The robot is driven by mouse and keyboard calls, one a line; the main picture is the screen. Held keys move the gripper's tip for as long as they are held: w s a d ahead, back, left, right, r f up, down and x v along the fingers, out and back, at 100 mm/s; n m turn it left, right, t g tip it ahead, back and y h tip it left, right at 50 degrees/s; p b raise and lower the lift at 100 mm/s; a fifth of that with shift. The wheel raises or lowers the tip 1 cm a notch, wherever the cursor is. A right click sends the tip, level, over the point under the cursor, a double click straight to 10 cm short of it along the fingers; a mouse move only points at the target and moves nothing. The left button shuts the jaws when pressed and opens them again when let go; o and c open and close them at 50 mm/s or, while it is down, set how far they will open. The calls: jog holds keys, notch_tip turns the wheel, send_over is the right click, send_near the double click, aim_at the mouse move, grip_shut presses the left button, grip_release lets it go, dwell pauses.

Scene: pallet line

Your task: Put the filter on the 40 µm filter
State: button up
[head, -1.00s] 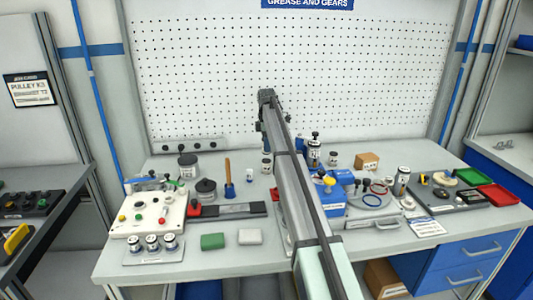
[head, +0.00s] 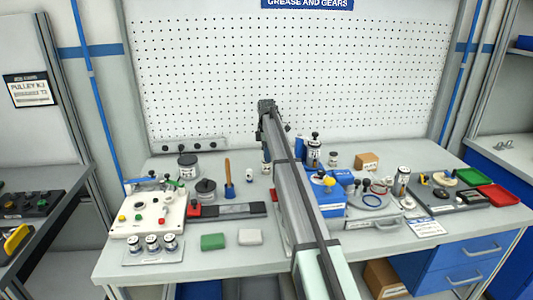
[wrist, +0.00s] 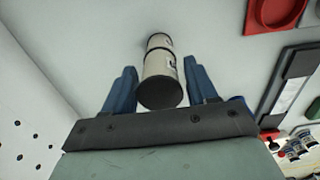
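A pale filter can with a dark end (wrist: 160,92) stands between the fingers of my gripper (wrist: 160,65) in the wrist view. Narrow gaps show on both sides, so the gripper looks open around it. A second similar can (wrist: 158,41) lies in line beyond the first, seemingly under it as a stack. In the head view my gripper is largely hidden by my arm, and part of a can (head: 266,167) shows just below it. I cannot read the labels, so I cannot tell which is the 40 µm filter.
A small jar (head: 333,159) and a blue bottle (head: 300,150) stand to the right of my arm. A blue box (head: 328,200) is close to the arm's right side. The pegboard (head: 200,90) rises behind.

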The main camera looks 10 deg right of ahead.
jog(key=shift+o, duration=0.7)
notch_tip(320, 180, up, 12)
jog(key=shift+r, duration=0.2)
